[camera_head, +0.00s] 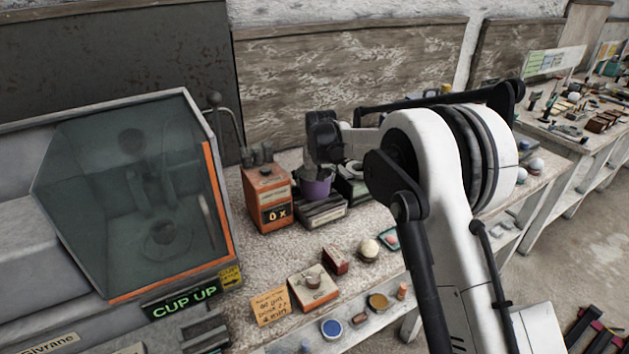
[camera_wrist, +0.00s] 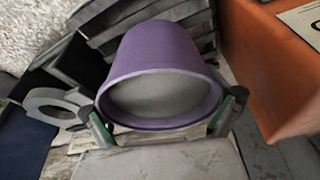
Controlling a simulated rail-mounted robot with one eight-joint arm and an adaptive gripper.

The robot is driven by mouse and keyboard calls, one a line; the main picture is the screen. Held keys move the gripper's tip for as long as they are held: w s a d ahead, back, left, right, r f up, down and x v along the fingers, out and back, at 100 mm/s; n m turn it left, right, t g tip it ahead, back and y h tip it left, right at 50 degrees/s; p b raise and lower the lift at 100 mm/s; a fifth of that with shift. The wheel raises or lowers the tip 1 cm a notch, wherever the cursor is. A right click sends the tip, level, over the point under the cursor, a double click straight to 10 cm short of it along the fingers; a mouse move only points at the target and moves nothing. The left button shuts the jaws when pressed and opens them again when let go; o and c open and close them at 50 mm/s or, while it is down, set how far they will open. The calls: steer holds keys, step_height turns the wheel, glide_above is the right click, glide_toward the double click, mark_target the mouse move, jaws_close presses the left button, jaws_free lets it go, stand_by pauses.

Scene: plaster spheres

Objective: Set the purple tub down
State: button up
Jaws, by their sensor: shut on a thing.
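The purple tub (camera_head: 315,187) is at the back of the bench, beside the orange box, in the head view. My gripper (camera_head: 322,168) is above it and partly hides it. In the wrist view the purple tub (camera_wrist: 160,62) fills the middle, its rim towards the camera and a grey surface showing inside. My gripper (camera_wrist: 165,125) is shut on the tub, with a green-padded finger at each side of its rim. I cannot tell whether the tub's base touches anything.
The orange box (camera_head: 267,197) with a "0 x" display stands close left of the tub. A dark grey box (camera_head: 322,212) lies just below the tub in the picture. A large glass-fronted cabinet (camera_head: 135,195) stands at left. Speckled bench surface (camera_head: 280,262) is bare in front of the orange box.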

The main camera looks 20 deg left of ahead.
steer(key=shift+f+b, duration=0.35)
steer(key=shift+f, duration=0.15)
steer(key=o, duration=1.6)
steer(key=shift+r, duration=0.1)
steer(key=shift+r+p, duration=0.55)
steer(key=shift+r, duration=1.35)
